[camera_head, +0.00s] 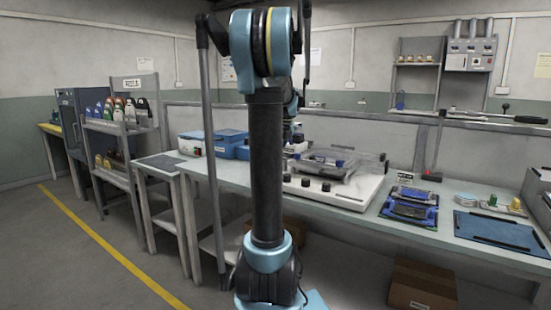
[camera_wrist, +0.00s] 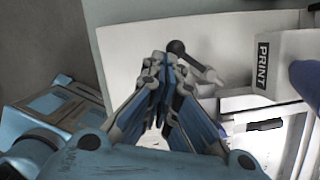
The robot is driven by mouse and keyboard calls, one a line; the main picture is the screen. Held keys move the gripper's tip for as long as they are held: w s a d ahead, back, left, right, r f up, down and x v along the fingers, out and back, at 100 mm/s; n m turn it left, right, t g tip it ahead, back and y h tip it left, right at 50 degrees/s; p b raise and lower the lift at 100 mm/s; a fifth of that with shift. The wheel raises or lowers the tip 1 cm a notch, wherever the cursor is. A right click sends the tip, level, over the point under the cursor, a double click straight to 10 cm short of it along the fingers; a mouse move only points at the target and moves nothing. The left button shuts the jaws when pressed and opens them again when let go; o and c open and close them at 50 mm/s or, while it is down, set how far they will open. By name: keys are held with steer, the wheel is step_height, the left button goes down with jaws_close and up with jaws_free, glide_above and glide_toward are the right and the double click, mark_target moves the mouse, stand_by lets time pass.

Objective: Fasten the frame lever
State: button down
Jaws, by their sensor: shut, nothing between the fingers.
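In the wrist view, my gripper (camera_wrist: 160,68) is shut and empty, with its fingertips close together. The rod runs down to the right toward a white block with a PRINT label (camera_wrist: 262,65). In the head view, the white machine (camera_head: 335,198) stands on the bench with a frame (camera_head: 322,163) on top. My arm hides part of the machine there, and the gripper cannot be made out.
Blue-and-black pieces (camera_head: 410,205) lie right of the machine, near a dark blue tray (camera_head: 490,228). Blue boxes (camera_head: 198,143) stand at its left. A shelf with bottles (camera_head: 120,108) is further left. A cardboard box (camera_head: 422,285) sits under the bench.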

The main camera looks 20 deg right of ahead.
steer(key=shift+w+a, duration=0.3)
steer(key=shift+w, duration=0.55)
steer(key=shift+d, duration=0.15)
stand_by(1.1)
steer(key=shift+d, duration=0.65)
steer(key=a+v, duration=0.1)
steer(key=v, duration=0.9)
steer(key=shift+a, duration=0.2)
steer(key=shift+s, duration=0.2)
